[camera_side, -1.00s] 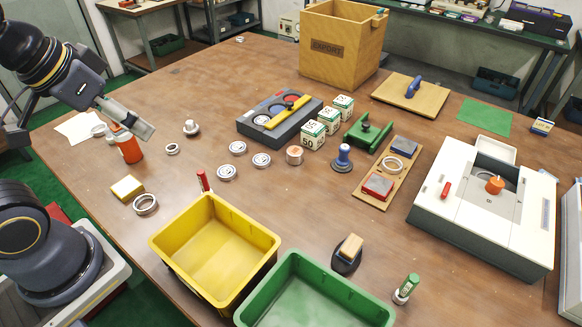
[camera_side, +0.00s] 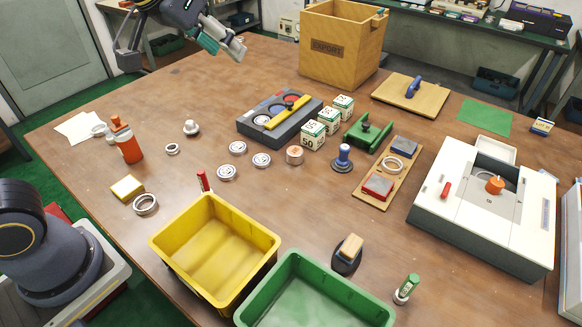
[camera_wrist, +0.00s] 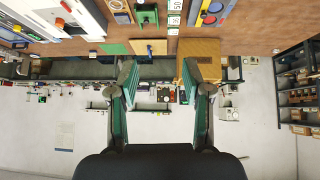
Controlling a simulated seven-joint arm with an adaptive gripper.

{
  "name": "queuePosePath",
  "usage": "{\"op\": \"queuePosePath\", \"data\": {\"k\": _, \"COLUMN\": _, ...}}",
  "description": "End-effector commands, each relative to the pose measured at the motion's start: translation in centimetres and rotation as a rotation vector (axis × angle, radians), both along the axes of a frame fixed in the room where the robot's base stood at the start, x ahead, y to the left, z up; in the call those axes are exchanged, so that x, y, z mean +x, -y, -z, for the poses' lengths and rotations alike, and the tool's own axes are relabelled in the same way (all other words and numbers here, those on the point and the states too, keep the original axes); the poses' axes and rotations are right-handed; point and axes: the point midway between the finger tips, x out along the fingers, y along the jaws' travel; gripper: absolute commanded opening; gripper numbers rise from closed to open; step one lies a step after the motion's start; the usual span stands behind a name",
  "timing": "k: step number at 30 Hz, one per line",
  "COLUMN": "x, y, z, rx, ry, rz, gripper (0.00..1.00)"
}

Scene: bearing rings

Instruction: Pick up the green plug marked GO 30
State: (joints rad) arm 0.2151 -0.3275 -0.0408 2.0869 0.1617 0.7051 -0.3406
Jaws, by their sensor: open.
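My gripper (camera_side: 225,42) is high over the far left part of the table, far from the plug. In the wrist view my gripper (camera_wrist: 159,80) has its two green fingers apart with nothing between them.
A green bin (camera_side: 377,309) stands just left of the plug, beside a yellow bin (camera_side: 268,236). A black-based wooden-topped stamp (camera_side: 347,262) is nearby. The white machine (camera_side: 520,235) stands behind. A tall wooden EXPORT box (camera_side: 345,62) is at the back.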

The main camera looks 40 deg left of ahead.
Motion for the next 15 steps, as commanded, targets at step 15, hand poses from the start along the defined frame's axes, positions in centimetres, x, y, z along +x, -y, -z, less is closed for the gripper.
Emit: {"op": "queuePosePath", "data": {"k": 15, "x": 1.1, "y": 33.9, "z": 19.4, "rx": 0.113, "ry": -0.230, "rz": 0.599, "gripper": 0.49}}
